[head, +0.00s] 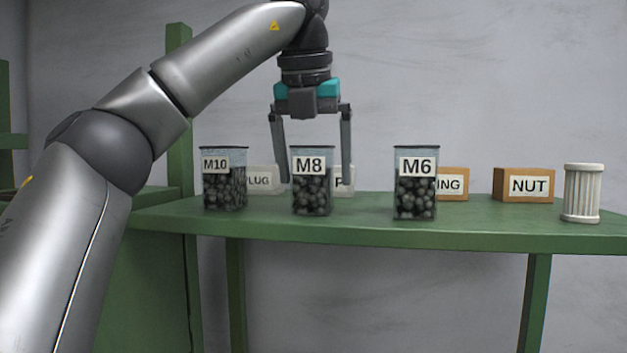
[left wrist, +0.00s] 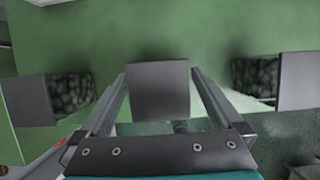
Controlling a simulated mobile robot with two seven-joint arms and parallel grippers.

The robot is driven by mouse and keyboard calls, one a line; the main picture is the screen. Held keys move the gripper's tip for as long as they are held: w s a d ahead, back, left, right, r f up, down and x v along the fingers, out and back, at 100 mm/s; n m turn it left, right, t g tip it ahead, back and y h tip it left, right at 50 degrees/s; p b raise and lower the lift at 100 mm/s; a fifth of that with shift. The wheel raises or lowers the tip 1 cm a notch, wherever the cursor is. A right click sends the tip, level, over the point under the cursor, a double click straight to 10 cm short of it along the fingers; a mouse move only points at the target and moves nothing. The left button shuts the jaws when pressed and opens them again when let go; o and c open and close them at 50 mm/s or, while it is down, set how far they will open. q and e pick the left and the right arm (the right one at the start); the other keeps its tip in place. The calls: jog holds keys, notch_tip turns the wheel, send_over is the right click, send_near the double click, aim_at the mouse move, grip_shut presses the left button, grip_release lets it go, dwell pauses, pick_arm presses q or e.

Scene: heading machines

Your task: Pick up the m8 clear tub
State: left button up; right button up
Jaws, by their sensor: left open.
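The M8 clear tub (head: 312,190) stands upright on the green shelf, filled with dark round pieces and bearing a white M8 label. My left gripper (head: 316,182) points down above it, open, with one finger on each side. In the left wrist view, the tub's flat grey top (left wrist: 158,90) lies between the two spread fingers, with gaps at both sides. I see no contact. My right gripper is in neither view.
The M10 tub (head: 224,185) stands to the left and the M6 tub (head: 415,190) to the right, both on the green shelf (head: 480,228). Behind are a PLUG box (head: 262,180), a partly hidden box and a NUT box (head: 525,186). A white ribbed cylinder (head: 582,193) stands far right.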

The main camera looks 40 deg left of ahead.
pick_arm(q)
jog(key=shift+x, duration=1.1)
grip_shut()
